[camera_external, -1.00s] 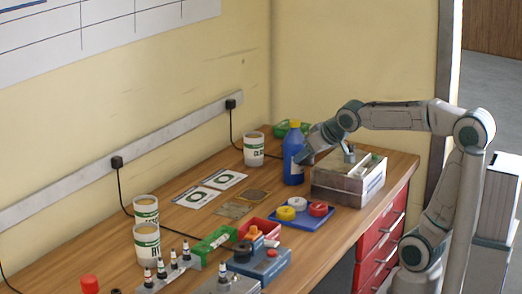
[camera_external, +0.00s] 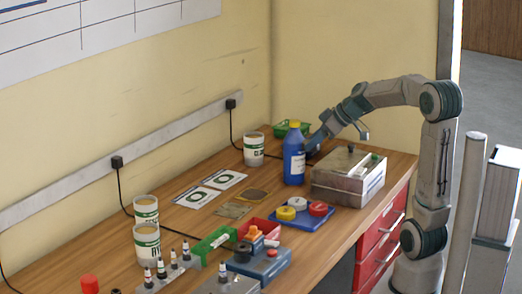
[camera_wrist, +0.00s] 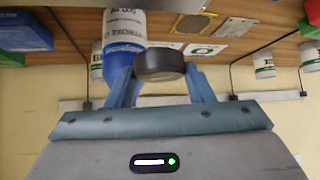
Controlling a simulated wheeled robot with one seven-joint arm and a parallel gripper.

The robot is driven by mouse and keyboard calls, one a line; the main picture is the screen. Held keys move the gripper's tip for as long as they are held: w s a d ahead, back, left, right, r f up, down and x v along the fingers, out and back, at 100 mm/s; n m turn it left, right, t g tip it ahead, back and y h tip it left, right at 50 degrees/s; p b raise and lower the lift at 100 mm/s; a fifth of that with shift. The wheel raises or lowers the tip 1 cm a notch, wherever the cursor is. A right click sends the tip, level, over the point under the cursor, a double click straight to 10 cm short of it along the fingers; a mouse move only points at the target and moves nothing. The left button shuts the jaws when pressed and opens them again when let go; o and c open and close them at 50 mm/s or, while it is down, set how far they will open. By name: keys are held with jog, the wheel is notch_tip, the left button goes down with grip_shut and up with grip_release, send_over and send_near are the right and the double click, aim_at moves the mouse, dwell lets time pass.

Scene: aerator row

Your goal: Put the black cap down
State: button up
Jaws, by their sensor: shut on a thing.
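The black cap (camera_wrist: 158,65) is a short dark round piece, held between the two blue fingers of my gripper (camera_wrist: 160,76) in the wrist view. My gripper is shut on it. In the external view my gripper (camera_external: 309,150) is just right of and behind the blue bottle (camera_external: 294,162), above the back of the bench; the cap cannot be made out there. The blue bottle with its white label also shows in the wrist view (camera_wrist: 120,62), close beside the cap.
A metal box (camera_external: 338,188) stands right of the bottle. A blue tray (camera_external: 302,222) holds white, yellow and red round pieces. A green basket (camera_external: 281,131) is at the back, and a white tub (camera_external: 254,150) left of the bottle. Bare wood (camera_external: 262,180) shows left of the bottle.

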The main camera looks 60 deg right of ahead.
jog(key=s+d+r+n+g+y+p, duration=0.1)
jog(key=d+n+y+p, duration=0.1)
jog(key=d, duration=0.9)
jog(key=s+d+r+n+g+y+p, duration=0.1)
jog(key=s+d+r+n+y+p, duration=0.15)
jog(key=d, duration=0.85)
jog(key=shift+h, duration=0.45)
jog(key=x, duration=0.5)
jog(key=w+d+p+x, duration=0.1)
jog(key=x, duration=0.5)
jog(key=d+p+x, duration=0.1)
jog(key=x, duration=0.5)
jog(key=shift+w+d+f, duration=0.1)
jog(key=shift+w+f, duration=0.15)
jog(key=shift+w, duration=0.15)
jog(key=shift+w+f, duration=0.2)
jog(key=shift+f, duration=1.95)
jog(key=shift+f, duration=0.1)
jog(key=o, duration=0.6)
jog(key=shift+o, duration=0.5)
